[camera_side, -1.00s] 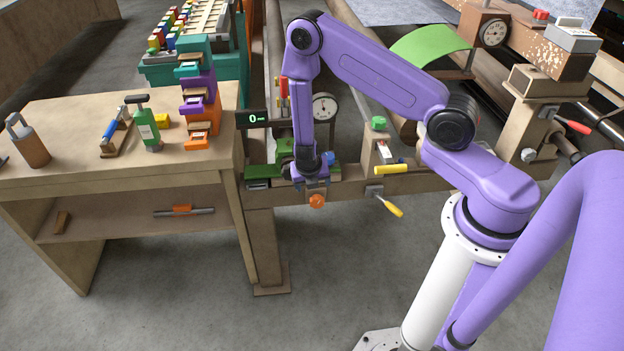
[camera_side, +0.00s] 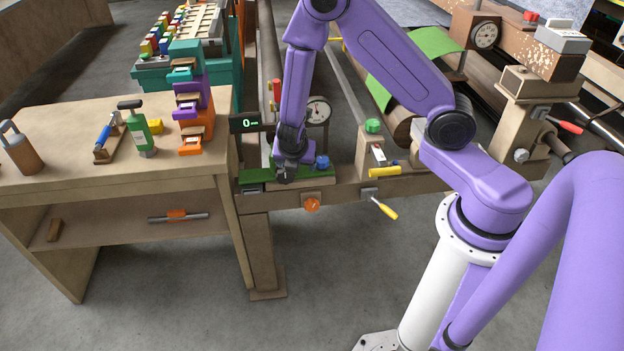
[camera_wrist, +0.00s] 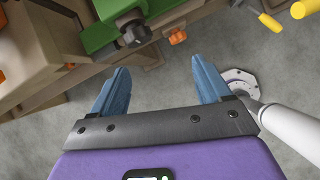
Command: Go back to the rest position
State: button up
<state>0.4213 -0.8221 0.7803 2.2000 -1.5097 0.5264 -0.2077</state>
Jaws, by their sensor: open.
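My gripper (camera_side: 287,174) hangs low over the machine's front beam, beside a blue knob (camera_side: 322,162) and above a green plate (camera_side: 258,174). In the wrist view, its two blue fingers stand wide apart (camera_wrist: 159,78), with only grey floor showing between them. A green part with a black knob (camera_wrist: 133,28) lies beyond the fingers there. A green felt sheet (camera_side: 437,42) hangs by the roller at the back.
An orange knob (camera_side: 312,205) and a yellow-handled lever (camera_side: 384,209) stick out from the beam (camera_side: 340,193).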

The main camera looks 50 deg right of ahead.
jog(key=s+a+r+m, duration=0.2)
jog(key=s+r+m, duration=0.15)
jog(key=r, duration=0.25)
jog(key=s+a+r+m, duration=0.3)
jog(key=s+r, duration=0.2)
jog(key=r, duration=0.1)
jog(key=s+a+r+m+g+y, duration=0.1)
jog(key=s+r+m+y, duration=0.1)
jog(key=s, duration=0.8)
jog(key=s+a+r+m+g+y, duration=0.1)
jog(key=s+r, duration=0.4)
jog(key=s, duration=0.5)
jog(key=shift+s+a+r+m+g+y, duration=0.15)
jog(key=shift+a+r+m+g+y, duration=0.15)
jog(key=shift+m+g+y, duration=0.7)
